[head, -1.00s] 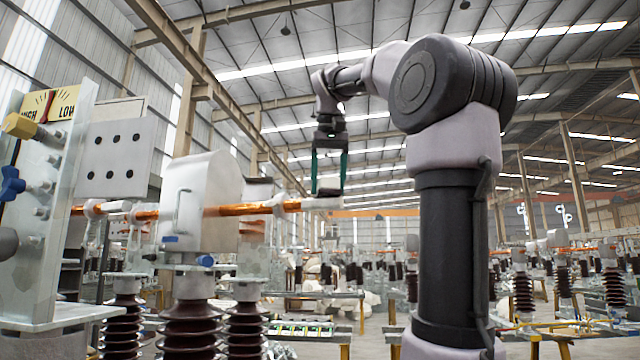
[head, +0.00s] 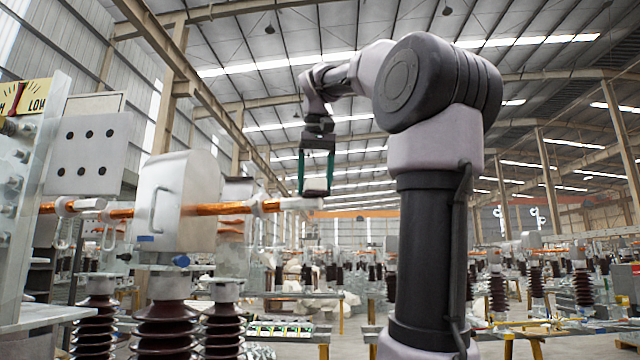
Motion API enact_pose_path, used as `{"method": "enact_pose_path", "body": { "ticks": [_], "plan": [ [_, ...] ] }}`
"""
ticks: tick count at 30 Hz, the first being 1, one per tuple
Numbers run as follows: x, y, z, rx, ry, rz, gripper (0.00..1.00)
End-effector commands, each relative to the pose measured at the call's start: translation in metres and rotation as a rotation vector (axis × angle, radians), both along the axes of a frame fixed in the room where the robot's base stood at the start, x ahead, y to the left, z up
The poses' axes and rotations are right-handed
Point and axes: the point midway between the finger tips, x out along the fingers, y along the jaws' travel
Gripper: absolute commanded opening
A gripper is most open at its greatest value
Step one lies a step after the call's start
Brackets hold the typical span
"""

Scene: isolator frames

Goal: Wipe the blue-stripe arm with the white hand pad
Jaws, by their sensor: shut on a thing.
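My gripper (head: 316,189) points down near the middle of the head view, its two green-lined fingers shut on a small whitish pad (head: 316,184). Just below the fingertips is the pale tip of a horizontal copper-coloured arm (head: 235,208), which runs right from a grey metal housing (head: 172,200). I cannot tell whether the pad touches this arm. A small blue mark (head: 145,238) shows low on the housing. I cannot make out a blue stripe on the arm at this size.
Brown ribbed insulators (head: 165,325) stand under the housing. A blue knob (head: 181,261) is under the housing. Racks and more insulators fill the background.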

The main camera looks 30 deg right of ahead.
Motion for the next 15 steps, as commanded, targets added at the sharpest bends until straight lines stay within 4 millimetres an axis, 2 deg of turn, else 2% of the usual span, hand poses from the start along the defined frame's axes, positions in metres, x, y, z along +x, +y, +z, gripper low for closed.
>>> {"method": "enact_pose_path", "body": {
  "ticks": [3, 15],
  "plan": [
    [0.009, 0.009, -0.002, 0.003, 0.007, 0.004, 0.02],
    [0.025, 0.022, -0.001, 0.003, 0.007, 0.004, 0.02]
  ]
}}
